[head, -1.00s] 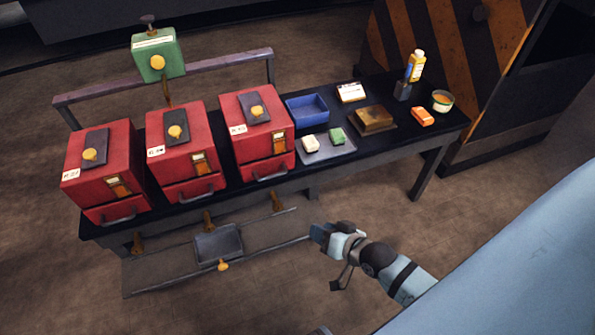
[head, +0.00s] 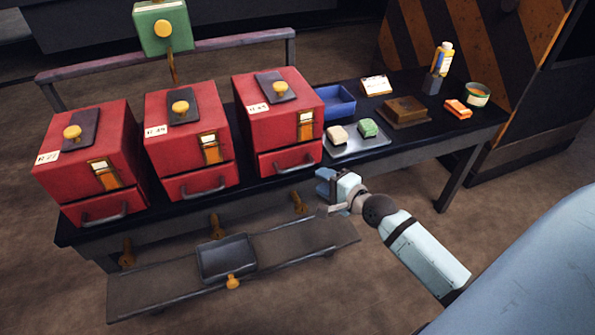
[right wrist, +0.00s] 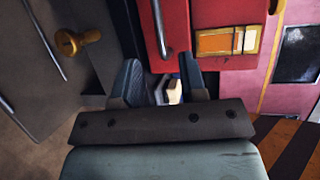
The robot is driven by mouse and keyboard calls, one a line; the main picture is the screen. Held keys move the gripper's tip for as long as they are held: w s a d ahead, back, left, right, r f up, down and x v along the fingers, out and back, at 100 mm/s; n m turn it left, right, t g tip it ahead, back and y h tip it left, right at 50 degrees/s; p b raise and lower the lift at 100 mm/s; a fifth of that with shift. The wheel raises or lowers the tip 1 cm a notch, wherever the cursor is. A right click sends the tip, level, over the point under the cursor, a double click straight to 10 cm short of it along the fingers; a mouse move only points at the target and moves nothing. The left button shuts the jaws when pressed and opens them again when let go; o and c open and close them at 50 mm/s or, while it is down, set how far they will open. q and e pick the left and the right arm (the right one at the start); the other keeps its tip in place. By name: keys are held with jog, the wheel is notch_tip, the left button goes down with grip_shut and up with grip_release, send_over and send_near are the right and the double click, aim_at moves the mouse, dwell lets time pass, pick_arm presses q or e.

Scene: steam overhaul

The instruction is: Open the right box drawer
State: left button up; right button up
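The right red box (head: 270,110) stands on the black bench, third in a row of red boxes. Its drawer (head: 290,158) looks shut, with a grey bar handle (head: 294,165) on the front. My right gripper (head: 323,188) is just in front and to the right of this handle, apart from it. In the right wrist view, my right gripper's fingers (right wrist: 162,80) are spread apart, and a grey bar handle (right wrist: 160,30) on a red front lies beyond them. A small pale thing shows between the fingers, unclear. My left gripper is not in view.
Two more red boxes (head: 188,130) stand to the left. A grey tray (head: 350,148) with two small blocks and a blue bin (head: 335,103) are right of the box. A low shelf (head: 300,239) runs below the bench front, with brass knobs (head: 298,203) above it.

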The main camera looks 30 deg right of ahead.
aim_at(299, 168)
jog(key=b+x, duration=0.2)
jog(key=x, duration=0.7)
jog(key=shift+w+a+f, duration=0.1)
jog(key=shift+w+f, duration=0.05)
jog(key=shift+w, duration=0.05)
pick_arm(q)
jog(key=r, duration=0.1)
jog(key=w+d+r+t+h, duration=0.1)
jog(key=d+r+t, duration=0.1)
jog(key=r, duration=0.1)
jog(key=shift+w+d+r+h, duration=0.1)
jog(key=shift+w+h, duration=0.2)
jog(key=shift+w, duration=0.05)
pick_arm(e)
jog(key=shift+w, duration=0.35)
jog(key=shift+c, duration=0.2)
grip_shut()
